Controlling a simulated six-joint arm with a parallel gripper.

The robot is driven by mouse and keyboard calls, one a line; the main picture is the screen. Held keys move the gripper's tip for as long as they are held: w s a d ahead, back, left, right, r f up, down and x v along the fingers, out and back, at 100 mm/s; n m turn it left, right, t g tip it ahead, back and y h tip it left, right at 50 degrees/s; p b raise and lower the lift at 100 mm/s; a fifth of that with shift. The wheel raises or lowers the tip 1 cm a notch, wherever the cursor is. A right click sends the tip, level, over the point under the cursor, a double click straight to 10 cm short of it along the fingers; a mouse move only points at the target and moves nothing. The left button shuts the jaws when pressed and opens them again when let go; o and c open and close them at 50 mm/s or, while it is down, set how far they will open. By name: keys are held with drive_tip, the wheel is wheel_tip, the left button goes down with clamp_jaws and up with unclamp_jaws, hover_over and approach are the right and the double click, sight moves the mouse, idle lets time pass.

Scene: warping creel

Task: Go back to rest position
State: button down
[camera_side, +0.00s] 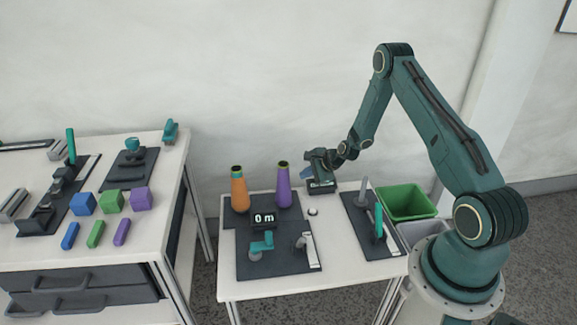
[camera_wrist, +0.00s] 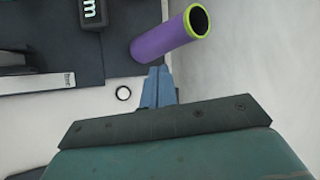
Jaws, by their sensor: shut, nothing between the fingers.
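My gripper (camera_side: 306,174) hangs above the back of the small white table (camera_side: 290,286), just right of the purple cone (camera_side: 284,186). In the wrist view its blue fingers (camera_wrist: 158,80) are together with nothing between them. The purple cone (camera_wrist: 168,38) shows there just beyond the fingertips, its dark open top ringed in yellow-green. Whether the fingers touch it is hard to tell, but I see a cone standing upright in the side view. An orange cone (camera_side: 239,190) stands to its left.
A display reading "0 m" (camera_side: 264,219) sits on a dark mat (camera_side: 285,262). A second mat (camera_side: 372,242) with a grey post and teal lever lies right. A green bin (camera_side: 408,203) stands beyond. The left table (camera_side: 100,250) holds coloured blocks. Open air surrounds my arm above.

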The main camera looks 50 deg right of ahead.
drive_tip(key=s+a+r+n+g, duration=0.15)
drive_tip(key=a+r+n, duration=0.3)
drive_tip(key=r, duration=0.45)
drive_tip(key=s+a+r+n, duration=0.2)
drive_tip(key=a+r+n, duration=0.3)
drive_tip(key=r, duration=0.5)
drive_tip(key=s+a+r+n+g, duration=0.1)
drive_tip(key=s+a+r+n, duration=0.15)
drive_tip(key=a+r, duration=0.5)
drive_tip(key=s+a+r+n, duration=0.5)
drive_tip(key=s+r+n, duration=0.1)
drive_tip(key=s+r, duration=0.55)
drive_tip(key=s+a+n, duration=0.2)
drive_tip(key=s+n, duration=0.3)
drive_tip(key=s, duration=0.9)
drive_tip(key=shift+s+a+r+g, duration=0.25)
drive_tip(key=shift+a+r+g, duration=0.05)
drive_tip(key=shift+a+g, duration=0.05)
